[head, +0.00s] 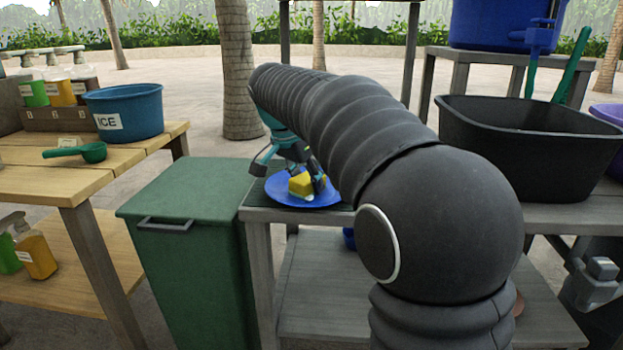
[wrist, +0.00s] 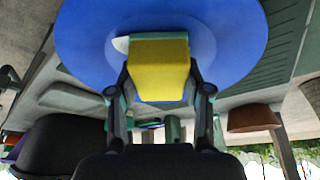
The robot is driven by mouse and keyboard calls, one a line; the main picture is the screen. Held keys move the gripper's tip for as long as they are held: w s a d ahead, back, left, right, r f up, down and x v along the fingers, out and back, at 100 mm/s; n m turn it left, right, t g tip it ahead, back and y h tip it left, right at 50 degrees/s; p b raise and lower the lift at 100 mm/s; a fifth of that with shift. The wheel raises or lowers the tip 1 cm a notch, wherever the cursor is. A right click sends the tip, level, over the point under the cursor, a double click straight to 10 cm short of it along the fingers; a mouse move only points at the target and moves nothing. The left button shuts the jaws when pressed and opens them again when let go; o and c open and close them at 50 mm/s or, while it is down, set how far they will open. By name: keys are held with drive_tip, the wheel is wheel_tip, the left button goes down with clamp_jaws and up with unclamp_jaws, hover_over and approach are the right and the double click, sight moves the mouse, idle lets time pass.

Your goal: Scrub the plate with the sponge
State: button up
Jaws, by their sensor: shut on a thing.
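A blue plate (head: 284,196) lies on the left end of a grey wooden bench, partly hidden by my arm. In the wrist view the sponge (wrist: 159,70) sits between the two fingers, in front of the blue plate (wrist: 85,45). The sponge appears to be at the plate's surface, but I cannot tell whether it touches it.
A green lidded bin (head: 185,215) stands left of the bench (head: 258,217). A black basin (head: 530,135) stands at the right. A wooden table (head: 95,180) at the left holds a blue ice tub (head: 125,108) and a green scoop (head: 90,152). My arm covers the middle.

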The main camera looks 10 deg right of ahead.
drive_tip(key=shift+w+a, duration=0.2)
drive_tip(key=shift+a, duration=0.55)
drive_tip(key=shift+p, duration=0.35)
drive_tip(key=d, duration=0.1)
drive_tip(key=s+d, duration=0.1)
drive_tip(key=d, duration=0.1)
drive_tip(key=shift+d, duration=0.1)
drive_tip(key=shift+d+r+p, duration=0.2)
drive_tip(key=shift+r+p, duration=0.1)
drive_tip(key=shift+p, duration=0.05)
wheel_tip(320, 180, up, 8)
drive_tip(key=p, duration=0.5)
drive_tip(key=shift+a+f+p, duration=0.1)
drive_tip(key=shift+f+p, duration=0.1)
drive_tip(key=shift+p, duration=0.2)
